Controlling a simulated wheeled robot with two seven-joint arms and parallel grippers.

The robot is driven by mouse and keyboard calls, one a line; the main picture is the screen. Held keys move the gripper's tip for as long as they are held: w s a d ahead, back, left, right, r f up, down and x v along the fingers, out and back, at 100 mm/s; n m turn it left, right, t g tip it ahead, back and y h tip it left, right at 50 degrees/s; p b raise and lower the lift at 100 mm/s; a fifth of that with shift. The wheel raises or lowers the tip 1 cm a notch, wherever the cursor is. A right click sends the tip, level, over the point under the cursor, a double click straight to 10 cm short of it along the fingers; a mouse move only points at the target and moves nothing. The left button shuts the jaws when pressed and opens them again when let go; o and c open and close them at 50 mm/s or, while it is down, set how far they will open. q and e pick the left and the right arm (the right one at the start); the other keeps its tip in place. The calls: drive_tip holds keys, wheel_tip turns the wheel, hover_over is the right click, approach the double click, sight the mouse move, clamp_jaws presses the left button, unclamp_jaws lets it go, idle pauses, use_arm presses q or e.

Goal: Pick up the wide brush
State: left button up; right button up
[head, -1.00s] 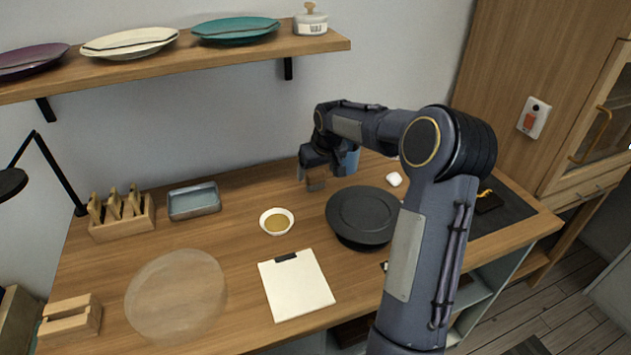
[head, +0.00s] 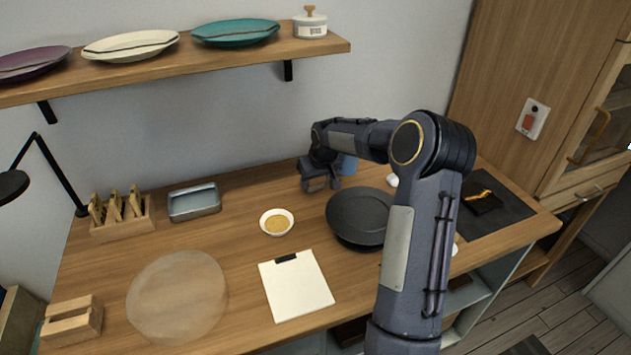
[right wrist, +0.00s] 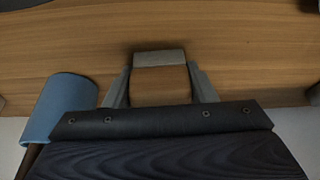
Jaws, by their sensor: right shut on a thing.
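The wide brush shows in the right wrist view as a broad brown piece (right wrist: 160,86) with a grey edge (right wrist: 158,57), between the two grey fingers. My right gripper (right wrist: 160,78) is shut on it, one finger at each side. In the head view my right gripper (head: 318,184) is at the back of the table, beside the blue cup; most of the brush is hard to make out there. I cannot tell whether the brush touches the table. My left gripper is not in view.
The blue cup (head: 348,166) stands close by the right gripper, also in the right wrist view (right wrist: 62,106). A dark round plate (head: 358,216), a small bowl (head: 276,222), a metal box (head: 194,204) and a white board (head: 296,290) lie around. A shelf (head: 320,44) hangs above.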

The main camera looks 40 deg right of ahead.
drive_tip(key=shift+r, duration=0.55)
wheel_tip(320, 180, up, 3)
drive_tip(key=shift+a+f, duration=0.1)
drive_tip(key=shift+f, duration=0.1)
drive_tip(key=s+a+r+b, duration=0.1)
drive_tip(key=s+a+r, duration=0.3)
drive_tip(key=s+a, duration=0.1)
drive_tip(key=s+a+r+b, duration=0.1)
drive_tip(key=s+a+r, duration=0.3)
drive_tip(key=a+r, duration=0.1)
drive_tip(key=shift+s+r, duration=0.15)
drive_tip(key=shift+s, duration=0.2)
